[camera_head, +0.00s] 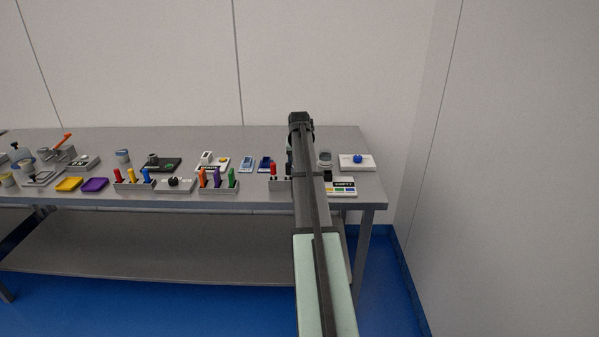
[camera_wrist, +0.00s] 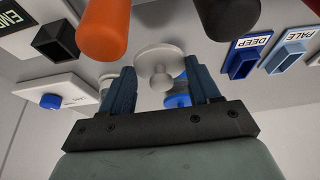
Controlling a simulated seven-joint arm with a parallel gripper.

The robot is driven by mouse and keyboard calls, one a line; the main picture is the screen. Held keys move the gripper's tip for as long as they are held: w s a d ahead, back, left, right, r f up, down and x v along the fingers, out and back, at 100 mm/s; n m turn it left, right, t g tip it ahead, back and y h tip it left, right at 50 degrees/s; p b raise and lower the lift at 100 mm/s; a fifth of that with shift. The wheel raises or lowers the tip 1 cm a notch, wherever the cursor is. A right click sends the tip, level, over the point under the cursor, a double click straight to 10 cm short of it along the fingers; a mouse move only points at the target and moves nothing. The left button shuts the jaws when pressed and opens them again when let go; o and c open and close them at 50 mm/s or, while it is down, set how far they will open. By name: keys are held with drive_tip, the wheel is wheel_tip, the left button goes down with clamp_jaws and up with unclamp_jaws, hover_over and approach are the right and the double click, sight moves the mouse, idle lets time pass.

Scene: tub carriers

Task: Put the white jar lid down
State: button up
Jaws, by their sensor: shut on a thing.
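The white jar lid (camera_wrist: 160,60), a pale disc with a round knob, sits between the two blue-grey fingers of my gripper (camera_wrist: 163,72) in the wrist view. My gripper is shut on it, with the fingers at opposite sides of its rim. In the head view my own arm hides the lid and the fingers.
A white block with a blue knob (camera_head: 357,161) stands at the table's right end. A sign with coloured patches (camera_head: 342,189) is at the front edge. Blue DEEP and PALE trays (camera_wrist: 244,58) lie nearby. Orange (camera_wrist: 104,28) and black cylinders (camera_wrist: 231,14) loom close in the wrist view.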

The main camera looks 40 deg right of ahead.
drive_tip(key=shift+f, duration=2.5)
drive_tip(key=shift+f, duration=0.2)
drive_tip(key=o, duration=1)
drive_tip(key=v, duration=1.2)
drive_tip(key=shift+r, duration=0.2)
